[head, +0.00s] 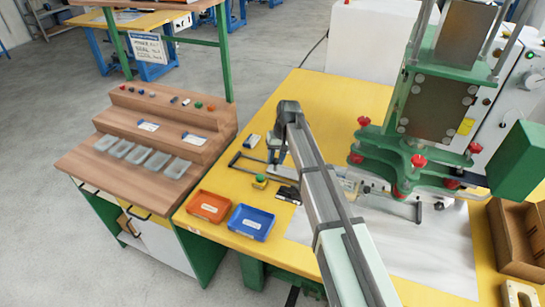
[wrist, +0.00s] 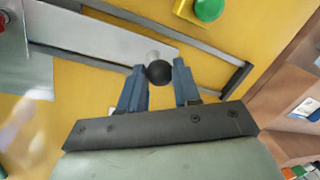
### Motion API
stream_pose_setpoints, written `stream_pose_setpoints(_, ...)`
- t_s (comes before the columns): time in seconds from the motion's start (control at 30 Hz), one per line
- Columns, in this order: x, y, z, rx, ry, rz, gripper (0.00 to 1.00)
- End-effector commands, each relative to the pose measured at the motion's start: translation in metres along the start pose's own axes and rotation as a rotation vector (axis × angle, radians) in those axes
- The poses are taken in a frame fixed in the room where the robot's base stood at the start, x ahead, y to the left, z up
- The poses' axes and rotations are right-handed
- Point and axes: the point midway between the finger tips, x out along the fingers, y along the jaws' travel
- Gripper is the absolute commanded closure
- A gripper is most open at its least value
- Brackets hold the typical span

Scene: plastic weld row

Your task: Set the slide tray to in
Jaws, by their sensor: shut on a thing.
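The slide tray (wrist: 105,38) is a pale grey plate between two dark rails (wrist: 215,55), with a black ball knob (wrist: 158,73) at its outer end. My gripper (wrist: 160,82) has its blue fingers on either side of the knob and is shut on it. A stretch of open rail lies between the knob and the end bar (wrist: 236,80). In the head view my gripper (head: 276,158) is over the rails (head: 240,158) left of the press (head: 430,110); my arm hides part of the tray and its path to the press.
A green button on a yellow box (head: 259,181) sits close in front of the rails. An orange bin (head: 209,206) and a blue bin (head: 250,222) stand nearer the front edge. A wooden stepped bench (head: 165,135) stands left; a brown box (head: 519,238) lies right.

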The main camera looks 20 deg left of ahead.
Motion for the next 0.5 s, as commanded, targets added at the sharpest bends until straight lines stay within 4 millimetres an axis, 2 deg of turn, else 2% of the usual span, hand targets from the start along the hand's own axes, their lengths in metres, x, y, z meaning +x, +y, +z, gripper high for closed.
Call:
stream_pose_setpoints(0.07,-0.0003,-0.0002,-0.0007,0.000,0.001,0.000,1.00)
stream_pose_setpoints(0.1,-0.0003,-0.0003,-0.0008,0.000,0.001,0.000,0.65)
stream_pose_setpoints(0.33,-0.0001,-0.0005,-0.0007,0.000,0.000,-0.001,0.43)
stream_pose_setpoints(0.5,0.0000,-0.0006,-0.0005,0.000,0.000,-0.001,0.43)
